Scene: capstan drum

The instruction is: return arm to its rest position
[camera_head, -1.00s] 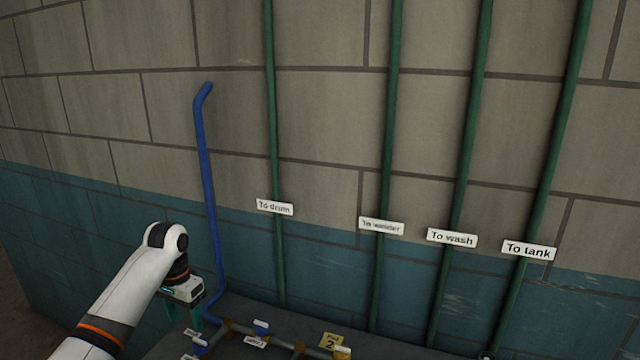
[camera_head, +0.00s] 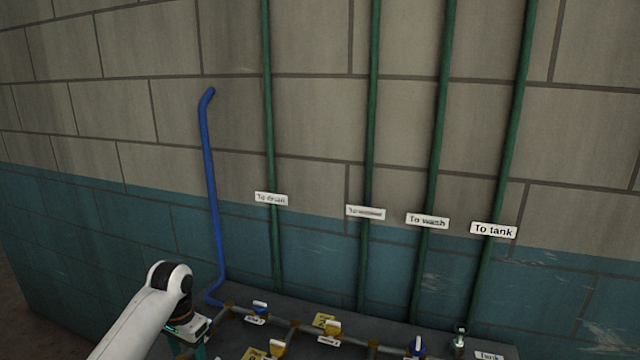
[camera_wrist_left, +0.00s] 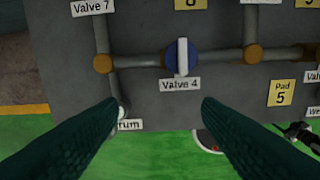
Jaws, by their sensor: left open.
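My left arm (camera_head: 140,322) comes in from the lower left of the head view, with its left gripper (camera_head: 188,347) low at the panel's left end and partly cut off by the frame edge. In the left wrist view the two dark green fingers (camera_wrist_left: 162,108) are spread wide with nothing between them. Beyond them is a grey panel (camera_wrist_left: 225,110) with a blue valve (camera_wrist_left: 182,58) labelled "Valve 4". The fingers look apart from this valve. My right gripper is in neither view.
The panel (camera_head: 395,338) carries pipes and several blue and yellow valves. A blue pipe (camera_head: 211,190) and several green pipes run up the block wall (camera_head: 150,110), with labels such as "To tank" (camera_head: 493,230). A yellow "Pad 5" tag (camera_wrist_left: 281,93) is on the panel.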

